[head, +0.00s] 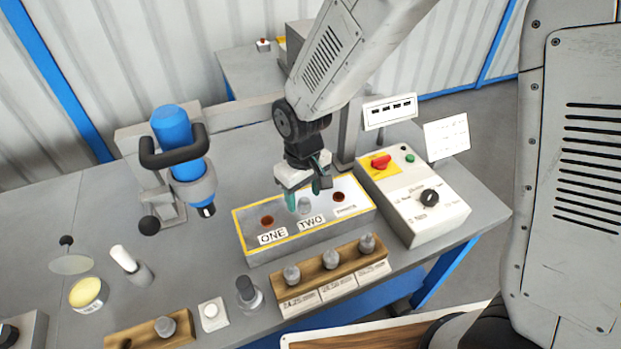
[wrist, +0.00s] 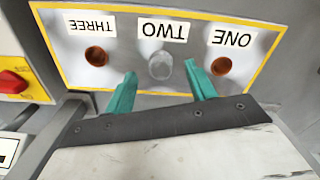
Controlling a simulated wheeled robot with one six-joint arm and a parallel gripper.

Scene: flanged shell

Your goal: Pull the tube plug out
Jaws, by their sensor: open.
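The tube plug (head: 304,205) is a small grey knob in the middle hole, labelled TWO, of the yellow-edged block (head: 262,252). In the wrist view the plug (wrist: 160,66) stands between my fingertips, a little beyond them. My gripper (head: 305,192) is over the block, pointing down, with its green fingers apart. In the wrist view my gripper (wrist: 162,85) is open and empty, one finger on each side of the plug. I cannot tell whether a finger touches it. Holes ONE (wrist: 221,66) and THREE (wrist: 97,56) show reddish-brown insides.
A control box (head: 415,205) with a red switch stands right of the block. A wooden rack (head: 320,285) with three grey plugs lies in front. A blue-topped device (head: 175,130) stands left. A sign post rises behind my gripper.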

